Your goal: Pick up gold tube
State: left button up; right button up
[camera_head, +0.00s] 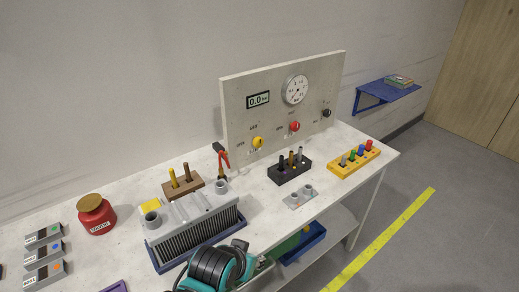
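A gold tube (291,159) stands upright in a black rack (289,173) on the workbench, between a dark tube (281,163) and a grey tube (300,155). Further left, a brown wooden block (181,189) holds a yellow-gold rod (173,177) and a brown rod (187,173), both upright. From this view I cannot tell which of the two gold pieces the task names.
A grey finned radiator (196,232) stands front left of the black rack. A small grey fitting (300,197) lies in front of it, and a yellow rack (354,158) with coloured pegs is to the right. A gauge panel (285,103) rises behind. A red jar (97,216) is at left.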

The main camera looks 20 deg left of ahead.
aim_at(291, 152)
jog(key=i+l+u, duration=0.3)
jog(key=i+u, duration=0.15)
jog(key=i+l+u, duration=0.45)
jog(key=i, duration=0.3)
jog(key=i+l+z, duration=0.1)
jog(key=l, duration=0.35)
